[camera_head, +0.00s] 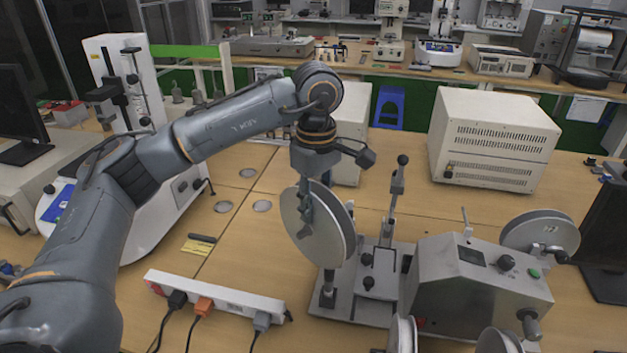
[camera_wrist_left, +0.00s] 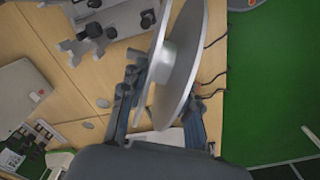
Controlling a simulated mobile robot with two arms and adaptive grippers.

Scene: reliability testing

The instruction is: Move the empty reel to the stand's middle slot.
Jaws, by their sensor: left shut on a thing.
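A pale grey empty reel (camera_head: 326,232) hangs upright in my left gripper (camera_head: 305,208), above the left part of a metal winding machine (camera_head: 480,285). The left wrist view shows the reel (camera_wrist_left: 187,62) between the two fingers, with its two flanges and bare hub visible. The left gripper is shut on it. Two more reels, one (camera_head: 402,337) and another (camera_head: 497,342), show at the bottom edge of the head view, cut off by the frame. The stand's middle slot cannot be made out. My right gripper is not in view.
Another reel (camera_head: 540,232) sits at the machine's right end. A lever post (camera_head: 392,205) rises just right of the held reel. A white power strip (camera_head: 215,296) with plugs lies front left. A beige box (camera_head: 492,140) stands behind. Table between box and machine is clear.

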